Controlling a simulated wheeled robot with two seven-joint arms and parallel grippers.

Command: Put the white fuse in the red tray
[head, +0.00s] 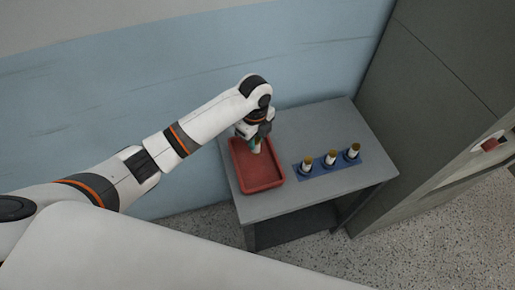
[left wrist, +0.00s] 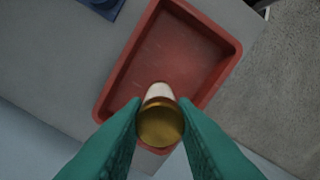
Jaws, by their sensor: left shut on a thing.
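The red tray (head: 262,181) sits on the left part of a grey table, and its inside looks empty in the left wrist view (left wrist: 178,50). My left gripper (head: 256,146) points down over the back part of the tray. In the left wrist view its green fingers (left wrist: 160,130) are shut on a white fuse (left wrist: 158,91) with a brass-coloured cap facing the camera. The fuse is over the tray's rim area; its height above the tray is hard to tell. My right gripper is not in view.
A blue wall is behind, and a tall grey cabinet (head: 425,75) stands at the right.

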